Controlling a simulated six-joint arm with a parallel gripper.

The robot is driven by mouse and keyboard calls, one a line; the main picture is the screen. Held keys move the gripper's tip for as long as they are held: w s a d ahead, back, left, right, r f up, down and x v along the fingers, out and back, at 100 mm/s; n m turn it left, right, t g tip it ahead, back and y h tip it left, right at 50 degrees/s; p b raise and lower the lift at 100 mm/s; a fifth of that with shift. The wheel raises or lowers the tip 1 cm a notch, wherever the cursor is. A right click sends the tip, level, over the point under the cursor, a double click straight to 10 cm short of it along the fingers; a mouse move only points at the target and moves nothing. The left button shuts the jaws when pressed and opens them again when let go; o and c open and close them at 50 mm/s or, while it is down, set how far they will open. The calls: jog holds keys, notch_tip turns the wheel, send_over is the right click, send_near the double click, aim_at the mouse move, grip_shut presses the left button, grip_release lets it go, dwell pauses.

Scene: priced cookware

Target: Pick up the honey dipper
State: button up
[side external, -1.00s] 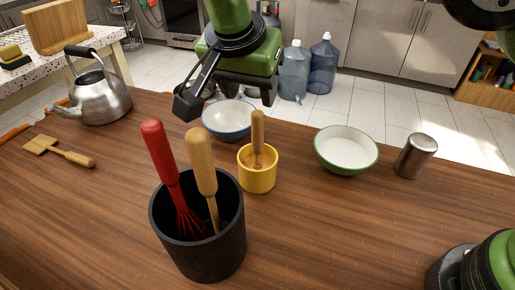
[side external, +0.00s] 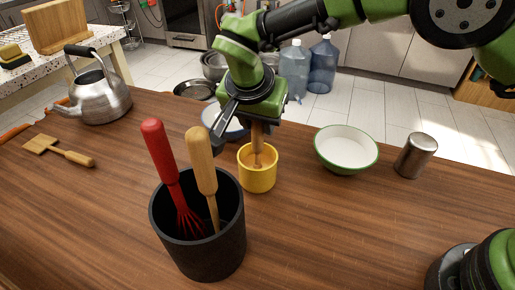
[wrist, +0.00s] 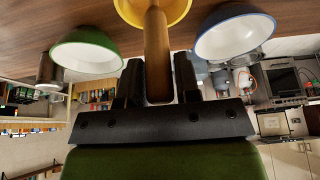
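The honey dipper (side external: 257,140) stands in a yellow cup (side external: 257,177), its wooden handle pointing up. My gripper (side external: 247,122) is above the cup, around the upper handle, and hides the handle's top in the side view. In the wrist view the handle (wrist: 157,50) lies between the two fingers of my gripper (wrist: 158,62). The fingers look apart, with a narrow gap at the right; a firm grip does not show. The dipper's head is hidden inside the cup.
A black crock (side external: 198,235) holding a red whisk (side external: 165,165) and a wooden-handled tool (side external: 203,165) stands in front. A blue-rimmed bowl (wrist: 235,35) is close behind. A green-rimmed bowl (side external: 346,149) and metal tumbler (side external: 415,156) stand right. A kettle (side external: 98,97) and wooden turner (side external: 60,150) lie left.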

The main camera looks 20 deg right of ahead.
grip_shut()
jog(key=shift+r, duration=0.15)
notch_tip(320, 180, up, 10)
jog(key=shift+f, duration=0.1)
dwell(0.5)
